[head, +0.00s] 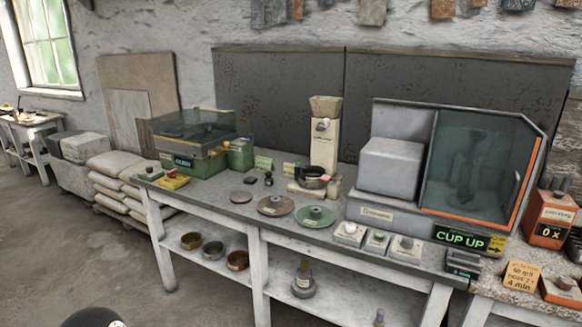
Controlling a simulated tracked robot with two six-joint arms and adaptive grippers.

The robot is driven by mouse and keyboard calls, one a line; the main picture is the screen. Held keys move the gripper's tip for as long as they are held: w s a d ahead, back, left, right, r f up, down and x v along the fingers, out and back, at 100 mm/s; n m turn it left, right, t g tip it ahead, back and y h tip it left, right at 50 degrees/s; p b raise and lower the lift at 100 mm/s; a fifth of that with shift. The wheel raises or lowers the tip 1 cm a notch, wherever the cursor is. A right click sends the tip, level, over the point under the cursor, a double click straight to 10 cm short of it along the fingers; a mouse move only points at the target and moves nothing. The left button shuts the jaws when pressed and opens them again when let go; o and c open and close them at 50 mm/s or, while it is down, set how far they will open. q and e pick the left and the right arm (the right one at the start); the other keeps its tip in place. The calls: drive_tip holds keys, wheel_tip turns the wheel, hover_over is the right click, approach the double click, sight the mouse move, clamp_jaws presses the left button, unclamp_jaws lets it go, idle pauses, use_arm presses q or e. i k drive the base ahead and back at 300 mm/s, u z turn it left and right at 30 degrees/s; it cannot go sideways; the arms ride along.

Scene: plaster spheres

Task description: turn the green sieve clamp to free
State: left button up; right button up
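A green machine (205,162) with a clear lid stands at the left end of the bench in the head view. A small lit green display is on its front, too small to read surely. A smaller green box (240,154) stands at its right side. I cannot tell which part is the green sieve clamp, or how it is turned. A yellow and a red piece lie in front of the machine. Neither of my grippers is in view.
The bench (215,200) also holds discs (276,205), a pale column (325,135) and a grey cabinet (470,165) whose sign reads CUP UP. Bowls (238,260) sit on the lower shelf. Stacked sacks (115,175) stand left. The floor in front is clear.

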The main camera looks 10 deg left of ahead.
sight(297, 162)
drive_tip(key=u, duration=0.6)
drive_tip(key=k, duration=0.1)
drive_tip(key=z, duration=0.1)
drive_tip(key=i, duration=1)
drive_tip(key=z, duration=0.1)
